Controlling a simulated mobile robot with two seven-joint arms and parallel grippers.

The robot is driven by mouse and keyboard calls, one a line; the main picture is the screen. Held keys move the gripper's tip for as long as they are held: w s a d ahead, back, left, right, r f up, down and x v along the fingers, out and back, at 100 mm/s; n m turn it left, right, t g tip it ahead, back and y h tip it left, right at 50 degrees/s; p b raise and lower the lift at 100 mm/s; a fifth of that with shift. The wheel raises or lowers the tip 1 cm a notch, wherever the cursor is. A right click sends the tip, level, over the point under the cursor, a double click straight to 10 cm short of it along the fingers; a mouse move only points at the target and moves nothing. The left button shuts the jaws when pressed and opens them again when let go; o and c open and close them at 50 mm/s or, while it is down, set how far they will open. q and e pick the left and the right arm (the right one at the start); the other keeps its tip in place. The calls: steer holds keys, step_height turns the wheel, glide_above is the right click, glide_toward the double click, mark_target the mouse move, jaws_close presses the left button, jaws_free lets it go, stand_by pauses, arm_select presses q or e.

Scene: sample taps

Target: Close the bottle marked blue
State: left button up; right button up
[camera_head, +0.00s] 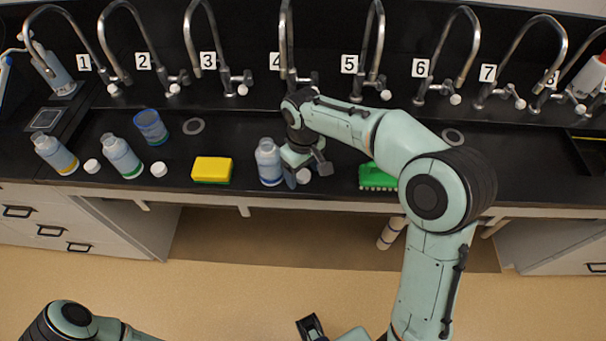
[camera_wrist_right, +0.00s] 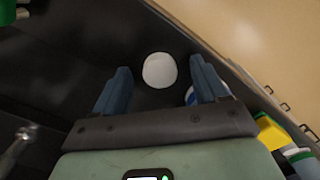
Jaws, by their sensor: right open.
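The bottle with the blue marking (camera_head: 268,163) stands upright near the counter's front edge, with no cap seen on it. A white cap (camera_head: 304,176) lies just to its right, partly hidden by my gripper. My right gripper (camera_head: 297,172) is open, pointing down over the cap, close beside the bottle. In the right wrist view the cap (camera_wrist_right: 159,70) appears between the two fingers, with gaps on both sides; I cannot tell how far below it is. Part of the bottle shows behind the right finger. A dark part at the bottom of the head view may be my left gripper (camera_head: 311,327); its fingers are unclear.
A yellow sponge (camera_head: 211,170) lies left of the bottle, and a green brush (camera_head: 377,178) right. Farther left stand a green-marked bottle (camera_head: 123,158), a yellow-marked bottle (camera_head: 56,154), two loose caps and a blue cup (camera_head: 151,127). Numbered taps line the back.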

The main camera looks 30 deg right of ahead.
mark_target(303, 174)
steer(key=c, duration=1.1)
steer(key=shift+c, duration=0.2)
steer(key=shift+r, duration=0.1)
arm_select(q)
steer(key=r+p, duration=0.1)
steer(key=w+r+p, duration=0.1)
steer(key=r+p, duration=0.1)
steer(key=w+r+p, duration=0.1)
steer(key=r, duration=0.1)
steer(key=shift+w, duration=0.25)
arm_select(e)
step_height(303, 174, up, 20)
